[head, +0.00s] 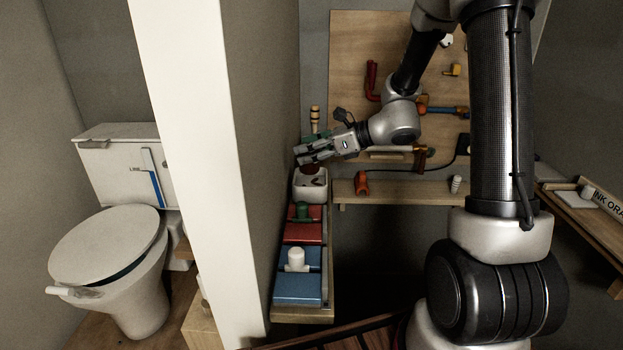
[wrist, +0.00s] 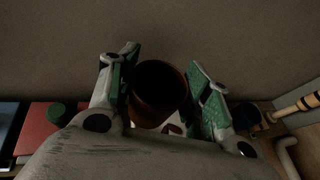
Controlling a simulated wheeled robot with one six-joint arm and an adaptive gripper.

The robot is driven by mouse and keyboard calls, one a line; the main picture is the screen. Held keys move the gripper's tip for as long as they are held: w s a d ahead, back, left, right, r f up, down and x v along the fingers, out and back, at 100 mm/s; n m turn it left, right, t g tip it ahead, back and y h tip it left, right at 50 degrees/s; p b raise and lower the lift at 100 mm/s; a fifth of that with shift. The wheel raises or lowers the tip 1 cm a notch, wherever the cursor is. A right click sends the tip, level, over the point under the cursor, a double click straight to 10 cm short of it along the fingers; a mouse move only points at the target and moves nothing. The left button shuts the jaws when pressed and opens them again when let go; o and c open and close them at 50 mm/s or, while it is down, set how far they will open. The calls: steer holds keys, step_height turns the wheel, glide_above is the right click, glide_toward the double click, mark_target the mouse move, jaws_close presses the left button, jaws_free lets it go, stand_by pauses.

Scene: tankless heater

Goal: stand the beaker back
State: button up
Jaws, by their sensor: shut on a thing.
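The beaker (wrist: 158,88) is a brown, round cup with a dark open mouth. In the wrist view it stands between the two green-padded fingers of my gripper (wrist: 165,92), which is shut on it. In the head view my gripper (head: 305,153) is over the far end of a narrow shelf, beside the wall. A brownish bit of the beaker (head: 312,169) shows just below the fingers there, above a white open box (head: 309,187). I cannot tell whether the beaker touches the box.
The shelf carries a red tray with a green knob (head: 302,211) and a blue tray with a white knob (head: 296,260). A wooden-handled tool (head: 315,118) stands behind my gripper. A pegboard (head: 345,50) hangs at the back, and a white partition (head: 195,150) is at left.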

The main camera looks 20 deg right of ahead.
steer(key=w+d+f+m+t+h, duration=0.1)
steer(key=w+d+m, duration=0.1)
steer(key=w, duration=0.5)
steer(key=w+d+f+m+t+h, duration=0.2)
steer(key=w+d, duration=0.1)
steer(key=w, duration=0.5)
steer(key=shift+w+d+t, duration=0.15)
steer(key=shift+w+t, duration=0.1)
steer(key=shift+t, duration=0.05)
steer(key=shift+f, duration=0.2)
steer(key=shift+f, duration=2.9)
steer(key=shift+f, duration=0.45)
steer(key=o, duration=1.3)
steer(key=shift+s+f, duration=0.1)
steer(key=shift+f, duration=0.05)
